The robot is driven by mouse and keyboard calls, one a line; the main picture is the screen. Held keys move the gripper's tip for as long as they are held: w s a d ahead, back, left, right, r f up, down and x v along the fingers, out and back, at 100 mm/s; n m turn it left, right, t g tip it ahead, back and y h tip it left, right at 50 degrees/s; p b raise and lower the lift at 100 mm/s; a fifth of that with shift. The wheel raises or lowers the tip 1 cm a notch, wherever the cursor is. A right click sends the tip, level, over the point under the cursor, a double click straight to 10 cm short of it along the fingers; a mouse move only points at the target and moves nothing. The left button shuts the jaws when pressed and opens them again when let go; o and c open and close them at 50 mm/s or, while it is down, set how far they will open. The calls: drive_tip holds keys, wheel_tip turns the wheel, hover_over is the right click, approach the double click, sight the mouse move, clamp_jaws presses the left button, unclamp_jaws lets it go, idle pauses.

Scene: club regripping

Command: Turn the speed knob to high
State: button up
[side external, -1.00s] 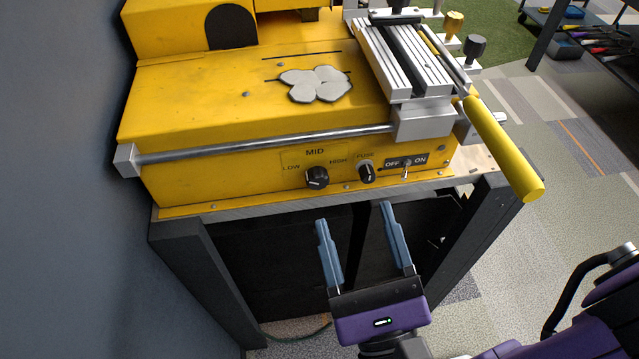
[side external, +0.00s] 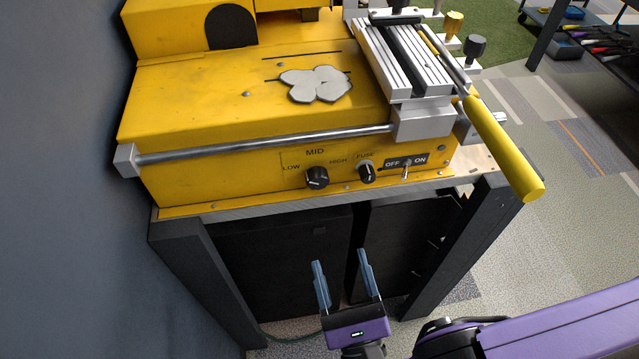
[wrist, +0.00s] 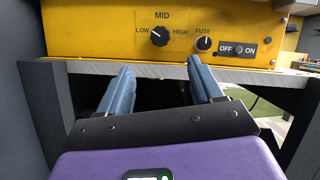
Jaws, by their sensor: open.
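The speed knob (side external: 317,178) is a black round knob on the yellow machine's front panel, below the word MID and between LOW and HIGH. It also shows in the wrist view (wrist: 159,36), where its light mark seems to point up and left, toward LOW. My gripper (side external: 341,257) is open and empty, with two blue fingers, below the panel and apart from the knob. In the wrist view its fingertips (wrist: 160,68) appear below the panel, one on each side of the knob's column. Nothing covers the knob.
A black FUSE knob (side external: 366,171) and an OFF/ON toggle switch (side external: 407,170) sit right of the speed knob. A metal rail (side external: 265,145) runs above the panel. A yellow handle (side external: 505,150) sticks out at right. The table edge (wrist: 75,68) lies below the panel.

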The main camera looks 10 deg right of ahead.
sight(319, 184)
drive_tip(key=x, duration=1.4)
drive_tip(key=shift+w, duration=0.15)
drive_tip(key=c, duration=1.1)
